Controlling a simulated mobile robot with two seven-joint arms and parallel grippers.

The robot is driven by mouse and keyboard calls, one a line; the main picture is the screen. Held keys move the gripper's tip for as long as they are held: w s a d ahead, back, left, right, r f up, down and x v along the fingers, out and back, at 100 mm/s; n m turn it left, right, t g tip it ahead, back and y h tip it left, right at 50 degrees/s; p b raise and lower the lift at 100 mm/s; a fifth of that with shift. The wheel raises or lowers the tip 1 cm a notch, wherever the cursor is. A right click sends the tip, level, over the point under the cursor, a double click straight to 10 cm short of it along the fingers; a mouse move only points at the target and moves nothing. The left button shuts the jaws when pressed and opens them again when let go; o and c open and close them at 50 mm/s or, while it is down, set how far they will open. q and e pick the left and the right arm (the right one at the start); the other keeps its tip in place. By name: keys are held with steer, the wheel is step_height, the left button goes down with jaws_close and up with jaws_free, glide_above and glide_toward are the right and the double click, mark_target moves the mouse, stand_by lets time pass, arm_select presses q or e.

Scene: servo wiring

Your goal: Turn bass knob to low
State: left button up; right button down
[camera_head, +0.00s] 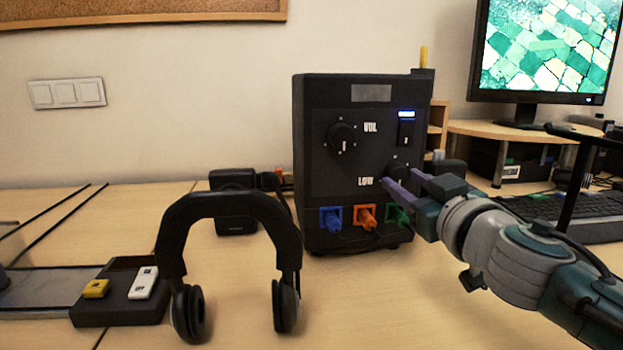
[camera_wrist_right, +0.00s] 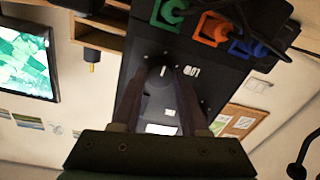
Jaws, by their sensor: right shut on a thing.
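A black amplifier box (camera_head: 340,110) stands upright on the table. Its lower right knob, the bass knob (camera_head: 398,168), sits to the right of the printed word LOW (camera_head: 365,182). My right gripper (camera_head: 402,181) comes in from the right, its purple-grey fingers on either side of this knob. In the right wrist view, which is turned upside down, the bass knob (camera_wrist_right: 161,78) with its white mark shows between the two fingers, which are shut on it. The fingers hide part of the knob's sides. My left gripper is not in view.
The VOL knob (camera_head: 342,137) and a lit switch (camera_head: 406,128) are above. Blue, orange and green sockets (camera_head: 364,216) with cables sit just below. A keyboard (camera_head: 560,212) lies right.

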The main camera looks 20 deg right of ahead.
steer(key=shift+n, duration=0.4)
steer(key=n+p, duration=0.1)
steer(key=n, duration=0.3)
steer(key=shift+r+n, duration=0.15)
steer(key=shift+n, duration=0.15)
steer(key=n+p, duration=0.1)
steer(key=n, duration=0.5)
steer(key=shift+g, duration=0.4)
steer(key=n+h+p, duration=0.1)
steer(key=n, duration=0.5)
steer(key=shift+r, duration=0.15)
steer(key=n, duration=0.5)
steer(key=shift+n, duration=0.3)
steer(key=shift+c, duration=2.1)
jaws_free()
steer(key=shift+a, duration=0.1)
